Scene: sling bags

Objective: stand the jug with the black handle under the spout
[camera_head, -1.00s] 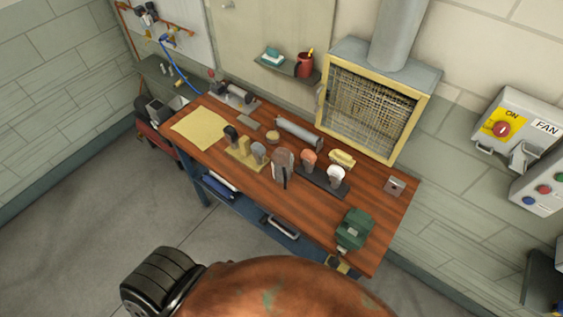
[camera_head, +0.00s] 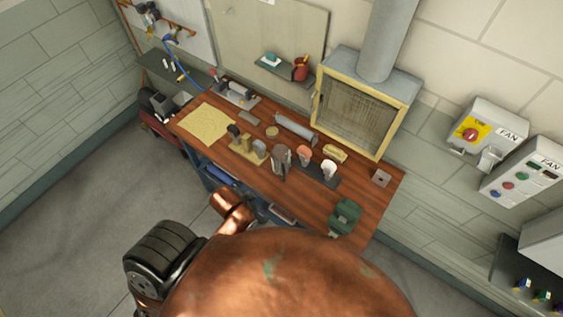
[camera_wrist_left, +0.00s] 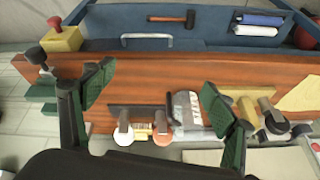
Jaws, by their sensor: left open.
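Nothing is held between the pads. Beyond them are a white knob (camera_wrist_left: 123,137), a salmon knob (camera_wrist_left: 162,138) and a grey upright piece (camera_wrist_left: 187,108). The upright piece also shows in the head view (camera_head: 281,158), brownish and too small to name. My left gripper's fingers are hidden in the head view. My right gripper is not in view.
A yellow block with knobs (camera_head: 247,146) and a yellow cloth (camera_head: 206,123) lie at the bench's left. A green vice-like block (camera_head: 345,217) stands near its right end. A yellow-framed hood (camera_head: 366,110) is behind. The bench's right part is mostly clear.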

